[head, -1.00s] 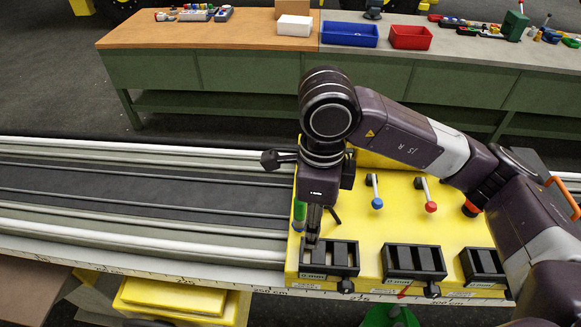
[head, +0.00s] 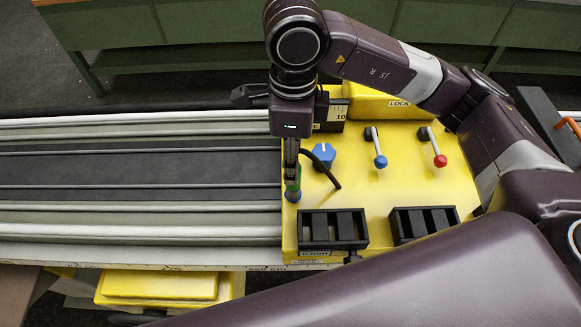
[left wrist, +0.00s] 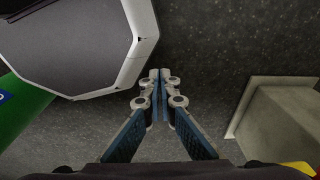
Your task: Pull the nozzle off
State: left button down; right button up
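An upright green piece with a blue ring at its base (head: 293,186) stands at the left edge of the yellow panel (head: 400,190) in the head view; it may be the nozzle, but I cannot be sure. My right gripper (head: 291,165) points down at its top. The narrow fingers look close together there, but whether they grip it is too small to tell. A black hose (head: 325,168) curves beside the gripper. My left gripper (left wrist: 160,80) shows in the left wrist view, fingertips together with nothing between them. It hangs over dark floor.
A blue knob (head: 323,155), a blue-tipped lever (head: 380,158) and a red-tipped lever (head: 438,155) stand on the panel. Black slotted blocks (head: 333,230) line its front edge. Grey rails (head: 140,170) run to the left. Green cabinets (head: 200,25) stand behind.

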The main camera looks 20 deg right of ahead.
aim_at(292, 192)
jog(key=f+b, duration=0.2)
jog(key=f, duration=0.1)
jog(key=shift+w+f, duration=0.3)
jog(key=shift+w, duration=0.05)
jog(key=shift+f, duration=0.25)
notch_tip(292, 192, down, 6)
jog(key=shift+s+r+p, duration=0.1)
jog(key=shift+r+p, duration=0.05)
jog(key=shift+p, duration=0.5)
pick_arm(q)
jog(key=shift+s+f, duration=0.35)
jog(key=shift+f, duration=0.4)
pick_arm(e)
jog(key=shift+f, duration=0.75)
jog(key=shift+c, duration=0.6)
